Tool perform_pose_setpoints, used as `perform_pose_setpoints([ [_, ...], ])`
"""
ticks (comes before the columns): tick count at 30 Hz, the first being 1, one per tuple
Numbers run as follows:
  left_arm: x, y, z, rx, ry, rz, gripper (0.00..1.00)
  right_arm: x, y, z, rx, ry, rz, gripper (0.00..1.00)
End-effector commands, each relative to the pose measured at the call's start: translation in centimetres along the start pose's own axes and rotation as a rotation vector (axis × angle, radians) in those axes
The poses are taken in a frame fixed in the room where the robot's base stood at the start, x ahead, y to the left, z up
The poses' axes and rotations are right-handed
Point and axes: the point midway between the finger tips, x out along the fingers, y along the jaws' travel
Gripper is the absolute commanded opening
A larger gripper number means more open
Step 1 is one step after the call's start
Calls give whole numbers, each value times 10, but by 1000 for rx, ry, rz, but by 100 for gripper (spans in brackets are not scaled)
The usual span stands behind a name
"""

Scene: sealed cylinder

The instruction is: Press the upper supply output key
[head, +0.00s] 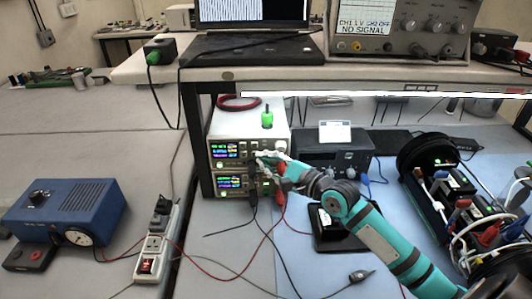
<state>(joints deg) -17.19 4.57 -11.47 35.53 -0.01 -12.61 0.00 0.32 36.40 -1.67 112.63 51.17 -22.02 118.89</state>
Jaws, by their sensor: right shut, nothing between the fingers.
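Two white bench power supplies are stacked under the shelf at the middle of the head view. The upper supply (238,125) has a lit colored display, and the lower supply (230,183) sits directly beneath it with its own lit display. My right gripper (260,157) is shut and empty, with its fingertips at the right part of the upper supply's front panel. I cannot tell whether the tips touch the panel. The gripper covers part of the buttons there, so the output key cannot be made out. My left gripper is not in view.
A dark instrument (336,152) stands right of the supplies. Red and black leads hang from the supply fronts. An open black cylinder (440,185) with wiring is at right. The shelf holds a laptop (250,45) and an oscilloscope (400,28).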

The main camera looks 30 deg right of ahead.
Motion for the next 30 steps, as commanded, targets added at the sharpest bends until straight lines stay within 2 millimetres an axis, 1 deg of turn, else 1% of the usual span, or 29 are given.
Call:
perform_pose_setpoints([
  [1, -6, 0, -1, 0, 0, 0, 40, -2, 0, 4, 1, 0, 1, 0],
  [4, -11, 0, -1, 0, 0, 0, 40, -6, 2, 6, 1, 0, 0, 0],
  [13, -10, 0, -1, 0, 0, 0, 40, -7, 5, 5, 0, 0, -1, 0],
  [16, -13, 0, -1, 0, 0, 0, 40, -9, 5, 7, 1, 0, 0, 0],
  [24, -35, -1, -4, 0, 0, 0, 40, -27, 16, 22, 2, 1, 0, 0],
  [30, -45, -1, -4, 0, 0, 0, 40, -39, 26, 30, 1, 0, -1, 0],
])
